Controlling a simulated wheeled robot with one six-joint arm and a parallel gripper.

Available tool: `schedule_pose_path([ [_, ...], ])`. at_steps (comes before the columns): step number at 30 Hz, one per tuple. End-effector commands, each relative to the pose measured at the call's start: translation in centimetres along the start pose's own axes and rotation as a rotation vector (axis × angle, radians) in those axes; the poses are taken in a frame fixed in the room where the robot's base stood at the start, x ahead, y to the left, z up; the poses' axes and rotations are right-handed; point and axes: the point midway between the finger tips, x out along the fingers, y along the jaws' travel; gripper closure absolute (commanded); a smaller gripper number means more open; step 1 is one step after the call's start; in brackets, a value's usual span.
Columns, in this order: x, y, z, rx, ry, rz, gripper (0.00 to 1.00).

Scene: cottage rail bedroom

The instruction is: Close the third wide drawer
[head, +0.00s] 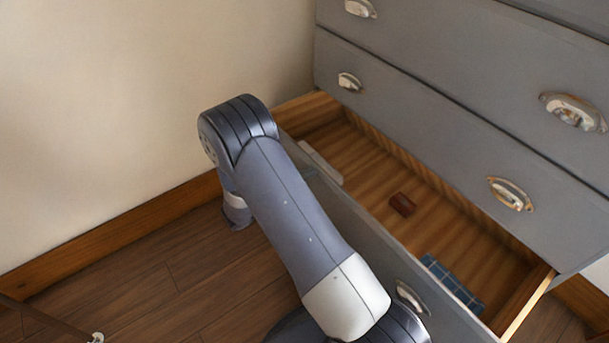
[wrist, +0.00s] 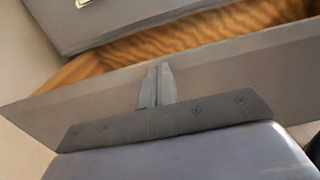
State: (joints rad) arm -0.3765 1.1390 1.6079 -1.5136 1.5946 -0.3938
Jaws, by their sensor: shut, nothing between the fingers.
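The wide drawer (head: 358,232) stands pulled out at the bottom of the grey dresser, its wooden inside showing. Its front panel also spans the wrist view (wrist: 235,68). One cup handle on it (head: 412,298) shows near the right end in the head view, partly beside my arm. My gripper (wrist: 157,84) is shut and empty, its fingers together in front of the drawer front's outer face. I cannot tell whether the fingertips touch the panel. My arm hides the gripper and part of the drawer front in the head view.
Inside the drawer lie a dark red-brown item (head: 402,205), a blue checked item (head: 452,284) and a pale flat item (head: 321,163). The shut grey drawer above (head: 425,135) has metal cup handles. A beige wall (head: 120,110) is at left; bare wooden floor (head: 130,295) is at lower left.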

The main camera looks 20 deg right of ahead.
Motion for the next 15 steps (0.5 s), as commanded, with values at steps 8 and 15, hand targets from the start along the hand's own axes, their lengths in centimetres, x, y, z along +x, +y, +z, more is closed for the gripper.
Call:
schedule_pose_path([
  [8,3.4,-0.1,0.0,0.0,0.0,-0.006,1.0],
  [15,9.5,-0.2,-0.1,0.001,-0.001,-0.009,1.0],
])
